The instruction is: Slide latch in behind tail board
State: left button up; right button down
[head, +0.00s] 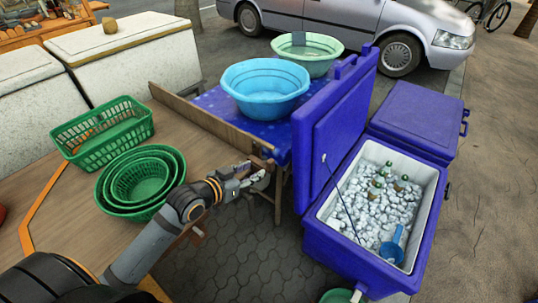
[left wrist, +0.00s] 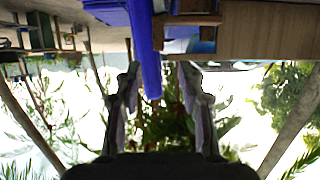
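The tail board (head: 205,120) is a long, narrow wooden board standing on edge along the side of the table. A small wooden piece that looks like the latch (head: 262,151) sits at its near end, but its exact position relative to the board is too small to tell. My left gripper (head: 258,180) is just below and in front of that end. In the left wrist view, which looks upside down, its two fingers (left wrist: 158,95) are apart with nothing clearly held. Wooden parts (left wrist: 190,20) and a blue upright edge (left wrist: 149,50) show beyond the fingers. My right gripper is not in view.
A blue cooler (head: 330,240) of ice and bottles, with its lid (head: 338,130) raised, stands close right of my left gripper. Green baskets (head: 140,182) sit on the left tabletop (head: 60,220). A blue basin (head: 265,88) stands on the blue-covered table behind.

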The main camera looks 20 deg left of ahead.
aim_at(269, 162)
pick_arm(q)
jog(key=b+x, duration=0.1)
jog(key=x, duration=0.8)
jog(key=shift+d, duration=0.15)
jog(key=shift+w+d+f, duration=0.1)
jog(key=shift+w, duration=0.2)
jog(key=shift+w+f, duration=0.1)
jog(key=shift+w, duration=0.05)
jog(key=shift+c, duration=0.4)
jog(key=c, duration=0.7)
grip_shut()
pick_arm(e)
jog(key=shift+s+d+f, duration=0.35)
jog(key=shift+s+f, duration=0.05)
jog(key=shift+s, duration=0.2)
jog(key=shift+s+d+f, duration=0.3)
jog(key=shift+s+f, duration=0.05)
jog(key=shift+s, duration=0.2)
